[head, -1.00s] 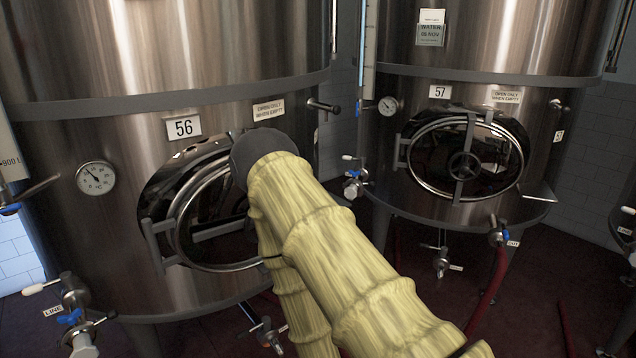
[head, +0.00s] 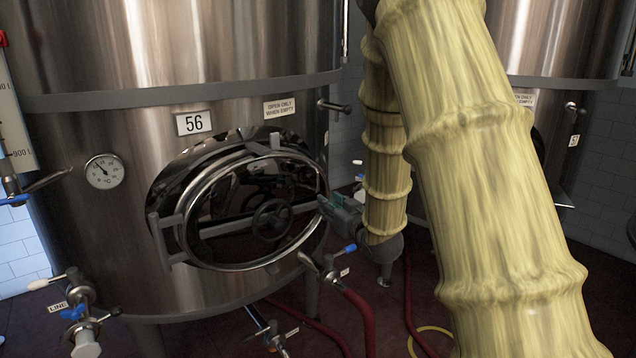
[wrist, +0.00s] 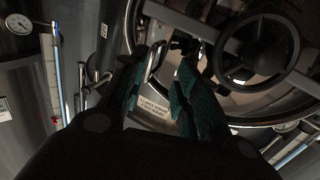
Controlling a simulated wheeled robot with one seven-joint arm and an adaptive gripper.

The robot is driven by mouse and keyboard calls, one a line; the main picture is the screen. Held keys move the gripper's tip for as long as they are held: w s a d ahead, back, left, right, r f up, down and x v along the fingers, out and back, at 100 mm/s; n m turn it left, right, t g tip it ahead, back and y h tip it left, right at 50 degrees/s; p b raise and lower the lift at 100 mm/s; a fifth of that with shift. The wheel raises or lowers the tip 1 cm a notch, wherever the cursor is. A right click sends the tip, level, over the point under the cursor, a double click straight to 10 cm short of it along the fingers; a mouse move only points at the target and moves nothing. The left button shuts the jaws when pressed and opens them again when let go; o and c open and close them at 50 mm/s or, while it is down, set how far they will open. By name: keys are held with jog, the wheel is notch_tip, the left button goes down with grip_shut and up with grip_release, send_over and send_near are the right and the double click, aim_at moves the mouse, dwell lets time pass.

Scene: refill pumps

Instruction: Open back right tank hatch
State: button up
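The oval hatch (head: 238,262) of tank 56 (head: 100,235) has a metal rim, a dark centre, a crossbar and a handwheel (head: 271,219). It appears to sit in its opening. My gripper (head: 324,204) is at the right edge of the hatch, beside the end of the crossbar. In the wrist view, its teal fingers (wrist: 162,88) are apart, with a shiny metal bar (wrist: 154,62) showing near their tips. I cannot tell whether the bar lies between them. The handwheel (wrist: 255,50) is right of the fingers, apart from them.
A second tank (head: 550,45) stands at the right, its hatch mostly hidden by my arm. A valve with a blue handle (head: 335,262) and a red hose (head: 357,315) are below my gripper. A thermometer (head: 104,171) and valves (head: 78,312) are at the left.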

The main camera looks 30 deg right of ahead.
aim_at(318, 179)
jog(key=shift+t, duration=0.4)
jog(key=w+r, duration=0.1)
jog(key=w, duration=0.2)
jog(key=w+d+r+p, duration=0.1)
jog(key=w, duration=0.3)
jog(key=w+d+r, duration=0.1)
jog(key=w, duration=0.2)
jog(key=shift+w+d+r, duration=0.15)
jog(key=shift+w+d, duration=0.05)
jog(key=shift+w, duration=0.2)
grip_shut()
